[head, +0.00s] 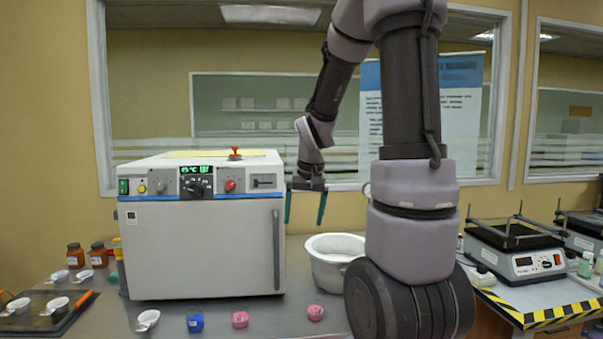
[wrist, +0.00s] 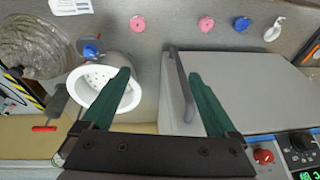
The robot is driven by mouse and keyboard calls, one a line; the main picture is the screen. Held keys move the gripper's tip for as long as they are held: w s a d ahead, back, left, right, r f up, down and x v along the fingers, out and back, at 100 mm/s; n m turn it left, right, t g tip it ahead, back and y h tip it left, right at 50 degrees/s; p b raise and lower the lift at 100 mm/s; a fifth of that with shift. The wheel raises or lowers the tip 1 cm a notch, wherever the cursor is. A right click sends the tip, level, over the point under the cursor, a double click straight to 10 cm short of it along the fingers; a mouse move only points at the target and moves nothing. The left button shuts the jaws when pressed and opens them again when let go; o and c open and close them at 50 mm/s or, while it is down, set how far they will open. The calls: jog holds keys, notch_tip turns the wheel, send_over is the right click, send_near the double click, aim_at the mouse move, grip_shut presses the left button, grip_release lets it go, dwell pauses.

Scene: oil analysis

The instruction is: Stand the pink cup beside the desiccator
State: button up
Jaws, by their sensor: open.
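Two pink cups stand on the grey bench in front of the white oven: one (head: 240,319) near the oven's middle, one (head: 315,313) farther right. They also show at the top of the wrist view, at left (wrist: 137,23) and right (wrist: 206,23). I take the white round vessel (head: 325,270) right of the oven to be the desiccator; the wrist view shows its open top and perforated plate (wrist: 97,78). My gripper (head: 305,215) points down, open and empty, above the gap between oven and vessel. My arm hides the vessel's right side.
The oven (head: 200,250) stands close left of the vessel, its handle (head: 276,250) facing the bench front. A blue cup (head: 195,322) and a white cup (head: 148,319) stand farther left. A dark tray (head: 45,312) and brown jars (head: 76,255) are at far left. A hotplate (head: 520,262) is right.

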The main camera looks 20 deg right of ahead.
jog(key=s+a+r+t+y, duration=0.1)
jog(key=s+a+r+t, duration=0.1)
jog(key=s+a+r, duration=0.2)
jog(key=s+a+r+t, duration=0.2)
jog(key=s+a+r, duration=0.1)
jog(key=s+r, duration=0.7)
jog(key=shift+s+a+r+y, duration=0.35)
jog(key=shift+s+r+y, duration=0.05)
jog(key=shift+s, duration=0.6)
